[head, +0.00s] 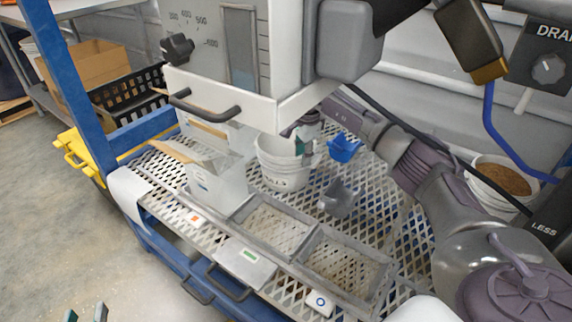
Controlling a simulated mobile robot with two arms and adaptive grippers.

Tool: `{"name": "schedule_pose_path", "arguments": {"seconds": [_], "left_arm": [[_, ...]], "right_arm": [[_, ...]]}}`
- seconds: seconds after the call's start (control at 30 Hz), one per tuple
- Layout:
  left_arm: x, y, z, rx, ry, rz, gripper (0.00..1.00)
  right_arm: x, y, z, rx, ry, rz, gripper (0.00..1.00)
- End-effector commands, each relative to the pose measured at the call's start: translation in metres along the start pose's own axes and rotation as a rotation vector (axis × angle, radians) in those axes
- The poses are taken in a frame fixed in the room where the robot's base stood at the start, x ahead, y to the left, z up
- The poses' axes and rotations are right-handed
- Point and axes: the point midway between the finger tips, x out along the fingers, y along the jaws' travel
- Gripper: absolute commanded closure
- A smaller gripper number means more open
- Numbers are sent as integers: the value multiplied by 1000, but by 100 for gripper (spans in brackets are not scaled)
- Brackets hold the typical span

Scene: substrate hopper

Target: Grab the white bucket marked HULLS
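A white bucket (284,172) stands on the perforated metal deck under the hopper. Faint marks show on its front, but I cannot read them. My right gripper (303,145) reaches in from the right and is at the bucket's rim on its right side. One teal finger pad shows there, and the bucket and arm partly hide the fingers, so I cannot tell whether it grips the rim. My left gripper (86,314) shows only its two fingertips at the bottom left edge, spread apart and empty, far from the bucket.
The hopper housing (270,60) overhangs the bucket. A clear bin (217,180) stands just left of it. A blue scoop (344,148) and a grey scoop (340,197) lie to its right. Grey trays (285,257) lie in front. Another white bucket (485,190) holds brown grains.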

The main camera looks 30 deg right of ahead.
Motion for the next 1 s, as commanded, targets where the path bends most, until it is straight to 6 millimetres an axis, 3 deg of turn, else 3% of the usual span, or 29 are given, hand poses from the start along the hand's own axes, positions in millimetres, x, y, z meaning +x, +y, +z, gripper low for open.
{"name": "schedule_pose_path", "arguments": {"seconds": [0.17, 0.5, 0.83, 0.87, 1.0], "left_arm": [[2, 3, -17, -2, 110, 7, 60], [-8, 10, -72, -9, 438, 25, 60], [-11, 11, -80, -11, 483, 27, 60], [-11, 11, -80, -11, 483, 27, 60], [-11, 11, -80, -11, 482, 27, 60]], "right_arm": [[15, 1, 2, 1, 0, 3, 67], [49, 0, 4, 1, 0, 2, 67], [52, 0, 4, 0, 0, 1, 67], [52, 0, 4, 0, 0, 1, 68], [52, 0, 4, 0, 0, 1, 92]]}}
